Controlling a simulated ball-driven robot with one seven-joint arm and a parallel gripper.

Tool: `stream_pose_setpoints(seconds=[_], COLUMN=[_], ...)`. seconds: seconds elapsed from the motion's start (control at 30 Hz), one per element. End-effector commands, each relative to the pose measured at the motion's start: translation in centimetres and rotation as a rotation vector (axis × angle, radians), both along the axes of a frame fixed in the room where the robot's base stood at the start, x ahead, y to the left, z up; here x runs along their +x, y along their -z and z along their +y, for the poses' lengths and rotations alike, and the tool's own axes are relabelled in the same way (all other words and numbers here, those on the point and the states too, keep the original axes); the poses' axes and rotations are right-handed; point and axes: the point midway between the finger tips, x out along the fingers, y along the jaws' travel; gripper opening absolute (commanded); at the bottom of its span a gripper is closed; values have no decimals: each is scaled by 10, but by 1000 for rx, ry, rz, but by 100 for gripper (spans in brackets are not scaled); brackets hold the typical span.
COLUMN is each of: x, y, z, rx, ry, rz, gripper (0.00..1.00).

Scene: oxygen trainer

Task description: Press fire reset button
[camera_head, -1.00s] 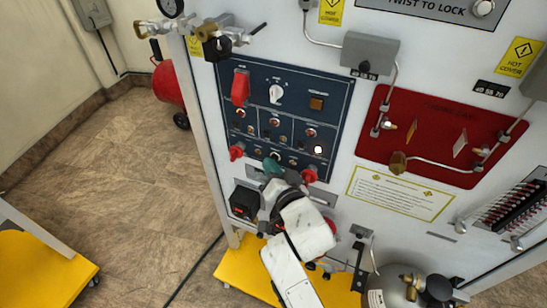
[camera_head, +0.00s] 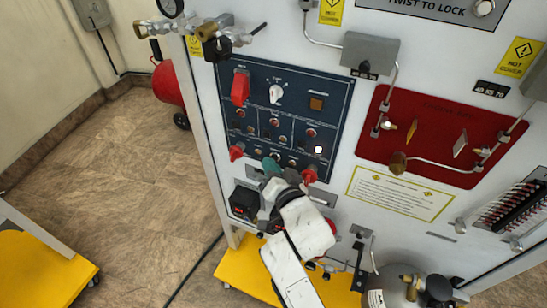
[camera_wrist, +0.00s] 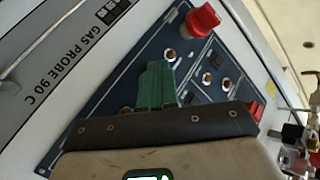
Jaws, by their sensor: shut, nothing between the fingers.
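The dark blue control panel (camera_head: 335,84) carries several small round buttons and lamps in rows, with labels too small to read. I cannot tell which one is the fire reset button. My gripper (camera_head: 270,164) has green fingers, shut and empty, at the panel's lower edge near its bottom row of controls. In the wrist view the closed fingers (camera_wrist: 155,86) lie over the panel (camera_wrist: 192,66), and a round button (camera_wrist: 170,55) shows just beyond their tips. I cannot tell whether the tips touch the panel. The fingers and wrist hide part of the bottom row.
Red knobs stick out at the panel's lower left (camera_head: 237,151) and lower right (camera_head: 310,175). A large red switch (camera_head: 240,88) sits at its upper left. A black box (camera_head: 244,201) is below. Pipes and a red plate (camera_head: 433,120) lie to the right.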

Motion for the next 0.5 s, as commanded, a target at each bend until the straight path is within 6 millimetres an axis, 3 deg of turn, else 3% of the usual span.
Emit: stream_pose_setpoints(seconds=[0.03, 0.5], x=[4, -9], y=[-3, -1], z=[-13, -14], rx=[-1, -3], ry=[23, 24], rz=[-5, 0], gripper=[0, 0])
